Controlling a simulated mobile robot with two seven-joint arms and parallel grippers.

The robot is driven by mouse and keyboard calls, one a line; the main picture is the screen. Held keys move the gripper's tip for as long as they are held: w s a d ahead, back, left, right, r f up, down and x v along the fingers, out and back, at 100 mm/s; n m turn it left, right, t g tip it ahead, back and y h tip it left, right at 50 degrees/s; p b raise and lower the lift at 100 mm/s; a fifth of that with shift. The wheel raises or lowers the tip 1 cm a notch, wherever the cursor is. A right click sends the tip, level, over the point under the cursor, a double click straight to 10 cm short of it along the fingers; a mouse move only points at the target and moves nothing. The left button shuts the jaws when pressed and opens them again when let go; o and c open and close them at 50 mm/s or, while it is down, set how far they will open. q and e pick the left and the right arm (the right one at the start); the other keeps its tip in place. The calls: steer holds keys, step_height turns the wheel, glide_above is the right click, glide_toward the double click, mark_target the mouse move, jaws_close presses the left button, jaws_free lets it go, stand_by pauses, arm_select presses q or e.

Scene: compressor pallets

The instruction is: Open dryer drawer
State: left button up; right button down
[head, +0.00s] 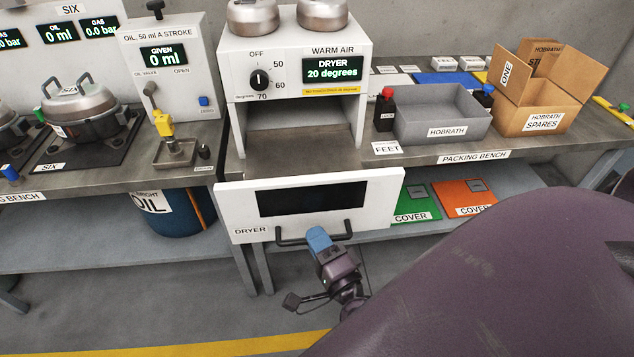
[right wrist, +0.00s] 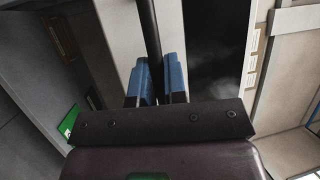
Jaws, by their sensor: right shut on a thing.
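The dryer (head: 297,50) is a white box with a dial and a display reading 20 degrees. A dark bar handle (head: 290,240) runs along the front's lower part. My right gripper (head: 319,240) is shut on the handle; in the right wrist view its blue fingertips (right wrist: 160,82) sit either side of the dark bar (right wrist: 151,40). My left gripper is not in view.
The packing bench (head: 450,145) at right holds a grey HOBRATH tray (head: 440,112) and an open cardboard box (head: 540,90). Green (head: 417,205) and orange (head: 465,197) covers lie on the shelf below. A blue oil drum (head: 170,215) stands at left. The floor in front is clear.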

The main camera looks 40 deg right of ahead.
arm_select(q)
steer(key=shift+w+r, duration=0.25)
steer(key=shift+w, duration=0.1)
arm_select(e)
steer(key=c, duration=1.2)
jaws_free()
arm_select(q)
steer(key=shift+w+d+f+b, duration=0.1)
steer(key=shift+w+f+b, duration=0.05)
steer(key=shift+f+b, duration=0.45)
arm_select(e)
steer(key=v, duration=1)
steer(key=shift+s, duration=0.4)
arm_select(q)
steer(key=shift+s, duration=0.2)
arm_select(e)
steer(key=shift+f, duration=0.1)
